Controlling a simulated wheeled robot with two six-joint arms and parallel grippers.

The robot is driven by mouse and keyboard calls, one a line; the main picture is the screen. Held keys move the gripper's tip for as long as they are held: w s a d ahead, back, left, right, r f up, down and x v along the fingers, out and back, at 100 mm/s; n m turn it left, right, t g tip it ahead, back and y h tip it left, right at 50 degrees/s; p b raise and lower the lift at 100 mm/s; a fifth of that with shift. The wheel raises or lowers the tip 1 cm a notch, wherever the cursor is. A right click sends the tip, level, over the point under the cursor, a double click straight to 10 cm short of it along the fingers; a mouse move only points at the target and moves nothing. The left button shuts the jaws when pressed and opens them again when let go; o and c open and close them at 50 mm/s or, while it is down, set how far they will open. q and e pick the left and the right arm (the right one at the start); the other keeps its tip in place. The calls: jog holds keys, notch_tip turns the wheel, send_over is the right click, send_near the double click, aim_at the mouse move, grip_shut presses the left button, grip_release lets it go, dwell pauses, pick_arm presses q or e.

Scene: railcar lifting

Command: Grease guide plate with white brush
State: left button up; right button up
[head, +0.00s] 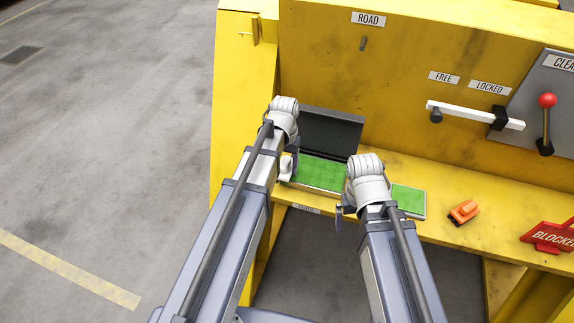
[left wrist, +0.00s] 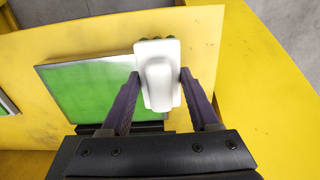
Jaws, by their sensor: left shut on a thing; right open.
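My left gripper (left wrist: 160,84) is shut on the white brush (left wrist: 159,66), gripping it by its sides. A little green shows at the brush's far edge. In the head view, the white brush (head: 287,167) is at the left end of a green-faced plate (head: 318,175) on the yellow ledge. The plate also shows in the left wrist view (left wrist: 90,90), beside the brush; I cannot tell whether they touch. A second green-faced plate (head: 408,201) lies to the right, partly hidden by my right arm. My right gripper (head: 345,212) is open at the ledge's front edge.
A dark upright panel (head: 330,132) stands behind the left plate. A white bar (head: 475,115) and a red-knobbed lever (head: 546,122) stick out from the yellow wall.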

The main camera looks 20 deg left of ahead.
aim_at(285, 161)
pick_arm(q)
jog(key=shift+r+p, duration=3)
notch_tip(285, 161, up, 3)
jog(key=p, duration=0.3)
jog(key=shift+f, duration=0.1)
